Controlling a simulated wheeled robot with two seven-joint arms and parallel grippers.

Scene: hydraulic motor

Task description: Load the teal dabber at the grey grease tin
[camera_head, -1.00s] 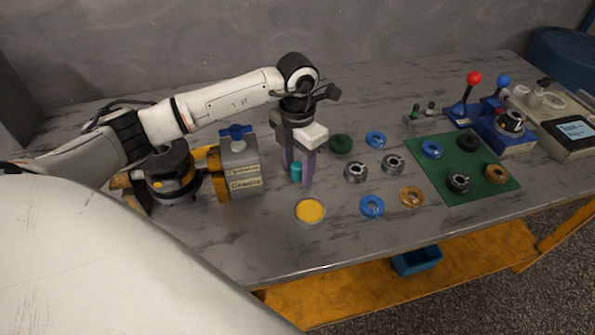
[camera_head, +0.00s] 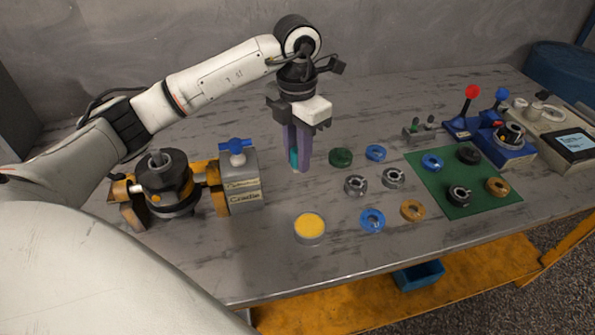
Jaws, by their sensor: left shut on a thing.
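The teal dabber (camera_head: 294,158) is upright between the purple fingers of my left gripper (camera_head: 298,164), which is shut on it. The gripper points down over the bench, behind the grease tin. The grey grease tin (camera_head: 311,239) is a low round tin with yellow grease (camera_head: 309,225) filling its top. It stands in front of the gripper, nearer the bench's front edge. The dabber and the tin are apart. The dabber is partly hidden by the fingers. My right gripper is not in view.
The motor cradle (camera_head: 241,182) stands left of the gripper. Several rings, including a dark green ring (camera_head: 341,157) and a blue ring (camera_head: 372,220), lie to the right. A green mat (camera_head: 430,184) with parts lies beyond. The bench between gripper and tin is clear.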

